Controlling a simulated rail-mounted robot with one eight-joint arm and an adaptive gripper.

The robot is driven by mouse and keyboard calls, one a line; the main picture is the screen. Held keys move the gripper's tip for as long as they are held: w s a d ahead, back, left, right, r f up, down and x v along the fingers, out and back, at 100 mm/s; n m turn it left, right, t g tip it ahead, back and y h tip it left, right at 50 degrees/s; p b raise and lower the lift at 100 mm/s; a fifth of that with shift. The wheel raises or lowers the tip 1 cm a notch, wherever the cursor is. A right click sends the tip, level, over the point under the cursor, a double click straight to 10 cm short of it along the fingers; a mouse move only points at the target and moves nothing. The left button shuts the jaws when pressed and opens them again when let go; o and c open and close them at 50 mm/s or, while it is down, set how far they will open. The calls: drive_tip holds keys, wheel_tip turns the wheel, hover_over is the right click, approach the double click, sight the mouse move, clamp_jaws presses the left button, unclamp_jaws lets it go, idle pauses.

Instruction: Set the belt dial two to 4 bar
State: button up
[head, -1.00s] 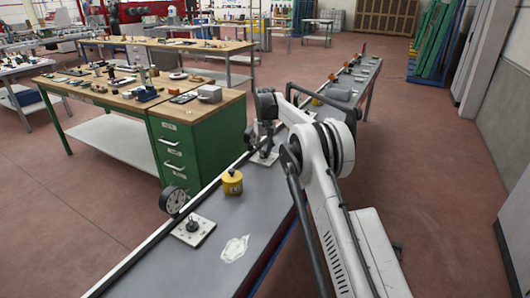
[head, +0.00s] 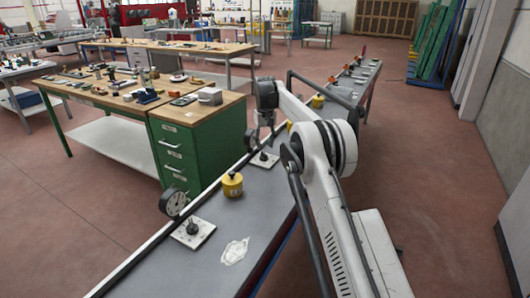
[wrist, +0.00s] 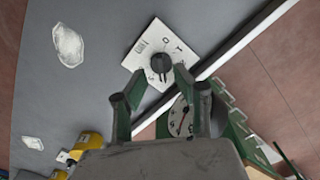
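A dial with a black knob on a square white plate (wrist: 181,41) is at the upper middle of the wrist view; its scale is too small to read. My gripper (wrist: 160,72) is open, its two green-grey fingertips apart on either side of the knob's lower part. I cannot tell whether they touch it. A round white-faced gauge (wrist: 181,121) shows partly behind the right finger. In the head view, one dial plate (head: 193,233) is near, beside a gauge (head: 173,202). Another dial plate (head: 264,160) is farther along, under my gripper. Which is dial two is not legible.
A white patch (head: 235,250) lies near the front. A green drawer cabinet (head: 170,150) stands left of the bench.

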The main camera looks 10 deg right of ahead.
wheel_tip(320, 180, up, 7)
idle(0.3)
drive_tip(key=shift+r, duration=0.15)
wheel_tip(320, 180, up, 8)
drive_tip(key=t, duration=0.1)
hover_over(265, 155)
drive_tip(key=s, duration=0.4)
drive_tip(key=s+r+t, duration=0.2)
drive_tip(key=s+r, duration=0.7)
drive_tip(key=s, duration=0.3)
drive_tip(key=s+r+m, duration=0.1)
drive_tip(key=s+r, duration=0.1)
drive_tip(key=s, duration=0.8)
drive_tip(key=s+f+t, duration=0.1)
drive_tip(key=s+f, duration=0.4)
drive_tip(key=s, duration=0.5)
drive_tip(key=s+f+t, duration=0.1)
drive_tip(key=s+f, duration=0.4)
drive_tip(key=s, duration=0.6)
drive_tip(key=s+f+m+t, duration=0.1)
drive_tip(key=s+f, duration=0.4)
drive_tip(key=s, duration=0.5)
drive_tip(key=shift+s+t, duration=0.3)
drive_tip(key=shift+t, duration=0.3)
